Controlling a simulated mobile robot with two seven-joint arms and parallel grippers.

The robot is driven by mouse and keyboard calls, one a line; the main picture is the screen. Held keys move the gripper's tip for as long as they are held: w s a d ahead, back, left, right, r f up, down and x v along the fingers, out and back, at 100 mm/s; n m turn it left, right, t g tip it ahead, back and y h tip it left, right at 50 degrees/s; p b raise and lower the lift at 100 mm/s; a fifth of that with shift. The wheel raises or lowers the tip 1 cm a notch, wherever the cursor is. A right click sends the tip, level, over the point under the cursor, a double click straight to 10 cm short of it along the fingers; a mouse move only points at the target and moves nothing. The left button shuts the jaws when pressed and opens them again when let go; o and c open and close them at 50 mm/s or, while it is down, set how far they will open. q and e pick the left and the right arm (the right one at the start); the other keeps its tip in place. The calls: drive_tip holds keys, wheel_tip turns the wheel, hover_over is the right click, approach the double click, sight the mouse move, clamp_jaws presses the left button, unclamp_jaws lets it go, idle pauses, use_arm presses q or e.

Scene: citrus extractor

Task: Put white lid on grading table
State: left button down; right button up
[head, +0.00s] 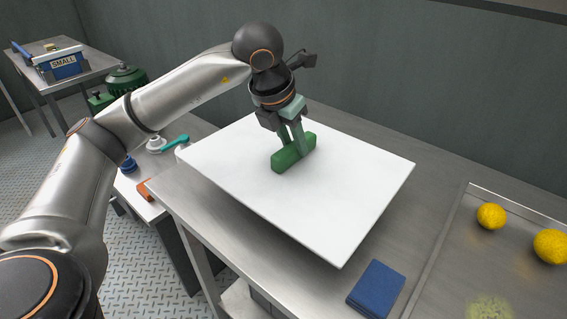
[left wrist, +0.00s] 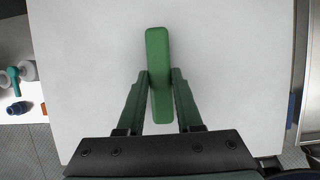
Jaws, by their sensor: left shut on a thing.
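The white lid (head: 330,205) is a large flat square panel with a green bar handle (head: 294,153) in its middle. It is over the metal table (head: 205,225), with its front corner near the blue cloth; I cannot tell whether it touches the tabletop. My left gripper (head: 294,145) is shut on the green handle from above. In the left wrist view the two fingers (left wrist: 160,88) press the handle (left wrist: 158,50) from both sides, and the white lid (left wrist: 90,70) fills most of the picture. My right gripper is not in view.
A folded blue cloth (head: 376,289) lies on the table in front of the lid. A shallow metal tray (head: 445,240) with yellow citrus (head: 491,216) is at the right. A lower bench at the left holds a teal-handled tool (head: 174,143). A blue box labelled SMALL (head: 62,64) stands farther back.

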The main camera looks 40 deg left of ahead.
sight(284, 149)
use_arm(q)
drive_tip(key=a+f, duration=0.1)
drive_tip(key=w+a+f, duration=0.1)
drive_tip(key=f, duration=0.1)
drive_tip(key=shift+a+f, duration=0.3)
drive_tip(key=shift+a, duration=0.1)
drive_tip(key=f, duration=0.3)
drive_tip(key=shift+w+a+f+b, duration=0.15)
drive_tip(key=shift+a+f+b, duration=0.15)
drive_tip(key=shift+f+b, duration=0.1)
drive_tip(key=c, duration=0.6)
unclamp_jaws()
drive_tip(key=shift+r, duration=0.2)
drive_tip(key=p+v, duration=0.1)
drive_tip(key=v, duration=1.1)
drive_tip(key=shift+d+f, duration=0.1)
